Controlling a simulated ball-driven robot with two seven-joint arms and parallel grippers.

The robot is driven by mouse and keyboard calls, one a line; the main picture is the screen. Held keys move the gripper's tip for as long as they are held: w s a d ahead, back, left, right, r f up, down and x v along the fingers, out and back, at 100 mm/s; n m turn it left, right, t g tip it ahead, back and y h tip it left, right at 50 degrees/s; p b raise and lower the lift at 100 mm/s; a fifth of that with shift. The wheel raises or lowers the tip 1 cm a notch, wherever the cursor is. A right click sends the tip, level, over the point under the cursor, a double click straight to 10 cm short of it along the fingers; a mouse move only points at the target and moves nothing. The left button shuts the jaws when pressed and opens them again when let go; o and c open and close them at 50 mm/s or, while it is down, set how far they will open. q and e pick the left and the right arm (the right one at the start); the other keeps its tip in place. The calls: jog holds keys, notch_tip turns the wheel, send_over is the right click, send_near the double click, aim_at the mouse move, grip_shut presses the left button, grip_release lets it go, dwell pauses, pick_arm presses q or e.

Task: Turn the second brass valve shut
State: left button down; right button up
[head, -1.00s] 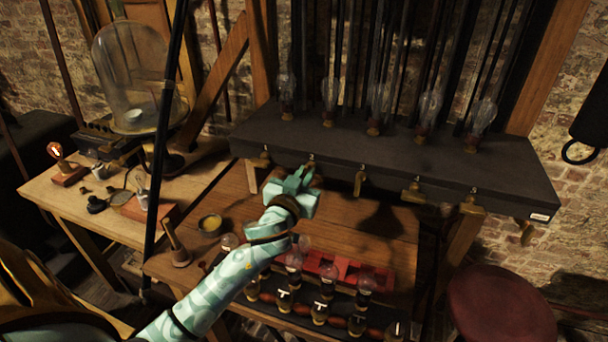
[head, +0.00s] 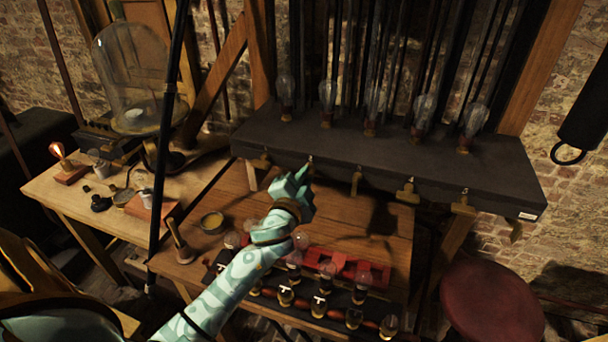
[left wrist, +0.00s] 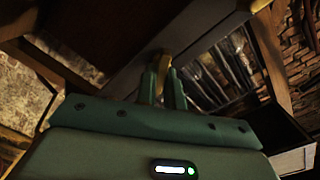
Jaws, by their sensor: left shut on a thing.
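A row of brass valves hangs along the front edge of a long dark bench or trough. The second valve from the left (head: 310,160) is mostly hidden by my left gripper (head: 303,174); only its top shows in the head view. In the left wrist view, my left gripper's fingers (left wrist: 162,85) are shut on the brass valve handle (left wrist: 160,62). How far the handle is turned cannot be told. The first valve (head: 262,158) is to the left, the third valve (head: 355,181) hangs down to the right, and the fourth valve (head: 407,193) is farther right. My right gripper is not in view.
Several glass bulbs stand on the dark trough (head: 400,160). A red stool (head: 490,305) is at lower right. A glass dome (head: 130,75) stands at left.

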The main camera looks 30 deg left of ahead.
pick_arm(q)
jog(key=shift+f+m+p, duration=0.2)
jog(key=shift+m+p, duration=0.4)
jog(key=shift+m, duration=2.8)
jog(key=c, duration=1.5)
grip_release()
jog(key=shift+d, duration=0.1)
